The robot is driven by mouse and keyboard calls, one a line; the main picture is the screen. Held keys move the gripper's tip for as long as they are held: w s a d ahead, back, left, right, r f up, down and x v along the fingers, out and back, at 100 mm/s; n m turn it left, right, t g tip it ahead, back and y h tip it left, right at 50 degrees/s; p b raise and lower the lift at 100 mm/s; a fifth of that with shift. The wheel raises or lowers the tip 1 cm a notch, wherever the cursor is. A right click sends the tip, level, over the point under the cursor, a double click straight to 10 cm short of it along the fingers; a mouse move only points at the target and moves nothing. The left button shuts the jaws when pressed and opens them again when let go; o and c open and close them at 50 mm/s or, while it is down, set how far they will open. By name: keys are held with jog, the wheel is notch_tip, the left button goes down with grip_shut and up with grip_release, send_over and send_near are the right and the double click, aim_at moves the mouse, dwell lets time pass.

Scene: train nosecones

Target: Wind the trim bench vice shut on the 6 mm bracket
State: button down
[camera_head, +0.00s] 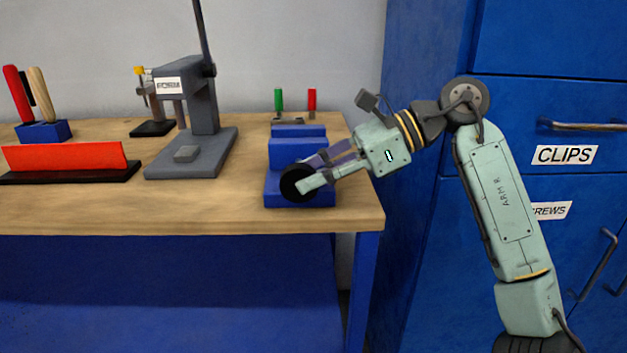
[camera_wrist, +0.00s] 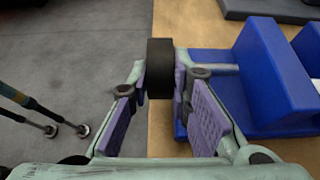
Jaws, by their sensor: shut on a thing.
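The blue bench vice (camera_head: 299,150) stands at the right end of the wooden bench, with its black handwheel (camera_head: 288,184) at the front. In the wrist view the vice (camera_wrist: 245,75) fills the right side, and the handwheel (camera_wrist: 160,66) sits on a grey screw. My gripper (camera_head: 308,176) reaches in from the right and is shut on the handwheel. In the wrist view its purple-padded fingers (camera_wrist: 160,84) lie on either side of the wheel. A pale strip (camera_wrist: 297,72) shows between the blue blocks; I cannot tell whether it is the bracket.
A grey arbor press (camera_head: 203,110) stands left of the vice. A red-faced block (camera_head: 65,155) and a blue tool holder (camera_head: 43,132) are farther left. Green and red handles (camera_head: 311,99) stand behind the vice. Blue drawers (camera_head: 545,105) are at the right. The bench front is clear.

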dwell(0.4)
jog(key=c, duration=1.5)
grip_release()
jog(key=shift+d, duration=0.1)
jog(key=v, duration=1.2)
